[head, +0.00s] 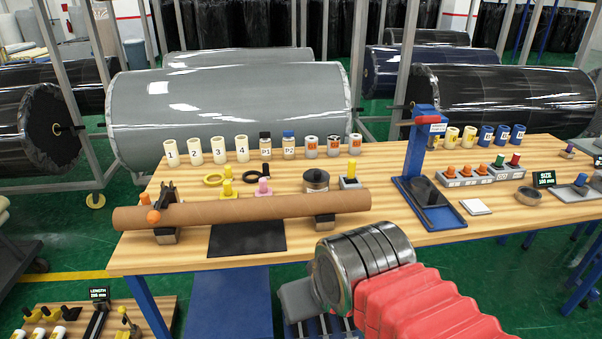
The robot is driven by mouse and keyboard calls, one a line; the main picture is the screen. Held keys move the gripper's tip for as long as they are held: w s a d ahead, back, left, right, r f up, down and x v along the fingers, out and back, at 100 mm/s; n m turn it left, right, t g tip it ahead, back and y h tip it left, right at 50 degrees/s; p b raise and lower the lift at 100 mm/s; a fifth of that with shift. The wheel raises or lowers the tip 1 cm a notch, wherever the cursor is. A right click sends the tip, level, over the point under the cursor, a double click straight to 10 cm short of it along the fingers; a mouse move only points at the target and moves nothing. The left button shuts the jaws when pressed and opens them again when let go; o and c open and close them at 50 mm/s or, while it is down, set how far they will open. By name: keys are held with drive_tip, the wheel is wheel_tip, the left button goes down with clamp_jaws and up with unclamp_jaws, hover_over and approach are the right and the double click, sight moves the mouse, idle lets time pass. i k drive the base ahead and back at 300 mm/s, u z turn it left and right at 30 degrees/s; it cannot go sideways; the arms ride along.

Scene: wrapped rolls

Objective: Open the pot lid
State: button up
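A small round dark metal pot (316,182) stands on the wooden workbench, right of the middle and just behind the long brown tube. Its top looks covered by a dark lid (316,175). The lid looks seated on the pot, but the detail is too small to be sure. My arm, with a red ribbed sleeve and dark ringed section, reaches in from the lower right in front of the bench. It is apart from the pot. No gripper fingers show.
The brown tube (255,208) lies across supports in front of the pot. A yellow-knobbed block (349,182) stands close to the pot's right. Numbered cups (195,151) line up behind. A blue press (424,160) stands to the right. The bench's front edge (200,262) faces me.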

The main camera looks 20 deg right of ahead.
sight(314, 176)
drive_tip(key=z, duration=0.05)
drive_tip(key=i, duration=1)
drive_tip(key=u, duration=0.1)
